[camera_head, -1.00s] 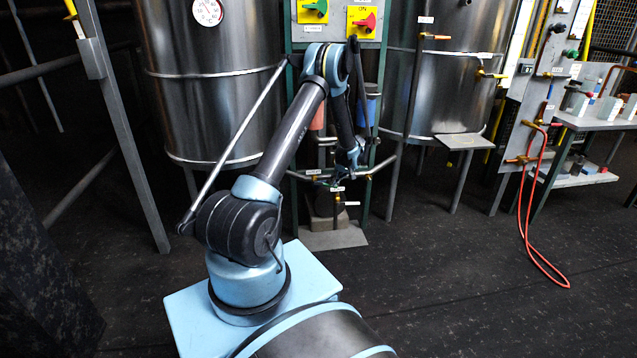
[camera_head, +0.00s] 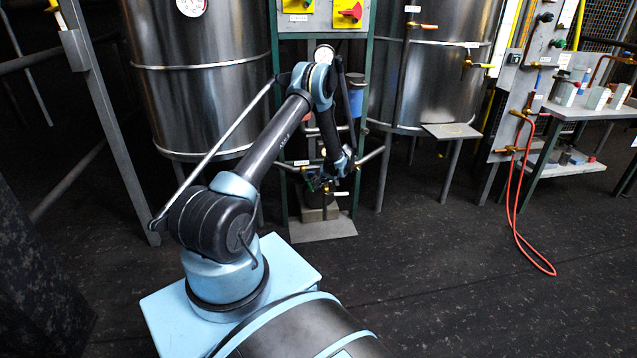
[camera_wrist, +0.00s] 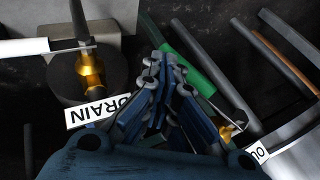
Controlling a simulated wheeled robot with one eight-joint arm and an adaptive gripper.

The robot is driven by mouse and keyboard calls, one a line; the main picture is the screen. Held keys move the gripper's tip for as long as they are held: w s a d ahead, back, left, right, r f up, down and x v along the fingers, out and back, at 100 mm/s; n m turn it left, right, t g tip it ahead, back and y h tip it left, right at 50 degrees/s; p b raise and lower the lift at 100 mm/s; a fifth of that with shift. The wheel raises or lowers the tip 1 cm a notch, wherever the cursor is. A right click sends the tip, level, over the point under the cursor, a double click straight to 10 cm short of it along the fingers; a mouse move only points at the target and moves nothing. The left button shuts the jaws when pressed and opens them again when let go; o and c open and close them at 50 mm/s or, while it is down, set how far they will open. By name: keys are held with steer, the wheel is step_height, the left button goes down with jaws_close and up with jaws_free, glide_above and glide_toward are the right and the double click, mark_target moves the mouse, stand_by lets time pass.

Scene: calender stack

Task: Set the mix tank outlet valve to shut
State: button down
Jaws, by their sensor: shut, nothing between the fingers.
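My gripper (camera_head: 322,186) is shut and empty, low between the two tanks at the pipework in the green frame. In the wrist view its closed fingertips (camera_wrist: 168,68) are beside a green bar (camera_wrist: 192,62), perhaps a valve handle; I cannot tell whether they touch. A brass valve (camera_wrist: 90,72) with a label reading "DRAIN" (camera_wrist: 98,108) is at the left. A brass fitting (camera_wrist: 228,130) shows right of the fingers, near a partly cut-off label (camera_wrist: 262,152). The fingers hide part of the pipework, so I cannot tell which valve is the mix tank outlet or its position.
Steel tanks stand left (camera_head: 200,90) and right (camera_head: 450,75) of the frame. A panel with red and yellow switches (camera_head: 347,13) is above my arm. A small plate (camera_head: 452,131) juts out by the right tank. A red hose (camera_head: 515,215) hangs farther right. The front floor is clear.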

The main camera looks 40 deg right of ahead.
steer(key=shift+w+a+f, duration=0.5)
steer(key=shift+a+f, duration=0.35)
steer(key=shift+a, duration=0.1)
steer(key=shift+s, duration=0.1)
